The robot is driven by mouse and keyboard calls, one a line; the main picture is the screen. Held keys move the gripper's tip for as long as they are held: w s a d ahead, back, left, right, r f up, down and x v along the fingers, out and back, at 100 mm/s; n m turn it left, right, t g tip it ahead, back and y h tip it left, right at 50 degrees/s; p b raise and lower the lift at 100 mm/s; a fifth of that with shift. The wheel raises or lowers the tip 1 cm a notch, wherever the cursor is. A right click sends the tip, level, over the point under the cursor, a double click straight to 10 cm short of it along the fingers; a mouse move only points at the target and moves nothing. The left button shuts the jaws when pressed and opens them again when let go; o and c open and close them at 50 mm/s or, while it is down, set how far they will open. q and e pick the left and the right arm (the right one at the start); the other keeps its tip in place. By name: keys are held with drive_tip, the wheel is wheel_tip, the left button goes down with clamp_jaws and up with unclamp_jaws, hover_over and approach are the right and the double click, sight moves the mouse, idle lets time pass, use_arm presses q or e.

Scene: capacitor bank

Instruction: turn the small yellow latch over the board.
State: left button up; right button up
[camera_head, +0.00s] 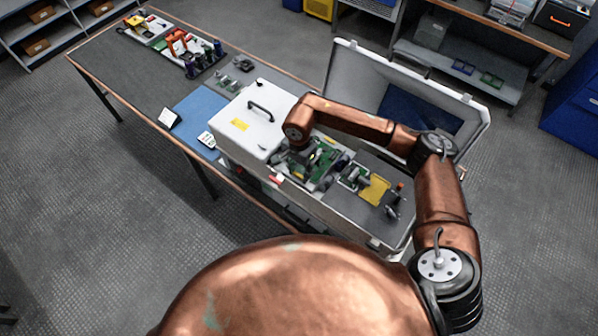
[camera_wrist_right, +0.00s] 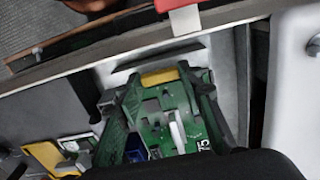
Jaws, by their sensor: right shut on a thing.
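The green board (camera_head: 327,160) sits in the open grey case, partly covered by my right arm. In the right wrist view the board (camera_wrist_right: 182,130) fills the middle, with a white upright piece on it. The small yellow latch (camera_wrist_right: 160,77) lies across the far edge of the board in that view, between my fingertips. My right gripper (camera_wrist_right: 161,78) is shut on the latch, with one dark finger at each end of it. In the head view my right gripper (camera_head: 297,163) points down over the board and hides the latch. My left gripper is not in view.
A white box (camera_head: 235,135) with a black handle stands left of the board. The open lid (camera_head: 470,128) rises behind the arm. A yellow piece (camera_head: 375,190) and small parts lie right of the board. A red-and-white tab (camera_wrist_right: 185,17) sits on the case's near rim.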

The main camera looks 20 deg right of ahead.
drive_tip(key=shift+f+m+b, duration=0.15)
drive_tip(key=shift+m+b, duration=1.05)
drive_tip(key=shift+m, duration=0.1)
drive_tip(key=m+b, duration=0.2)
drive_tip(key=m, duration=0.2)
drive_tip(key=shift+m+b, duration=0.3)
drive_tip(key=shift+b, duration=0.1)
drive_tip(key=m+b, duration=0.2)
drive_tip(key=m, duration=0.3)
drive_tip(key=shift+d+m+b, duration=0.1)
drive_tip(key=shift+m+b, duration=0.4)
drive_tip(key=shift+m, duration=1.7)
drive_tip(key=shift+r, duration=0.2)
drive_tip(key=shift+w+r, duration=0.1)
drive_tip(key=shift+w, duration=0.05)
drive_tip(key=o, duration=1.2)
drive_tip(key=shift+c, duration=0.2)
drive_tip(key=shift+a, duration=0.2)
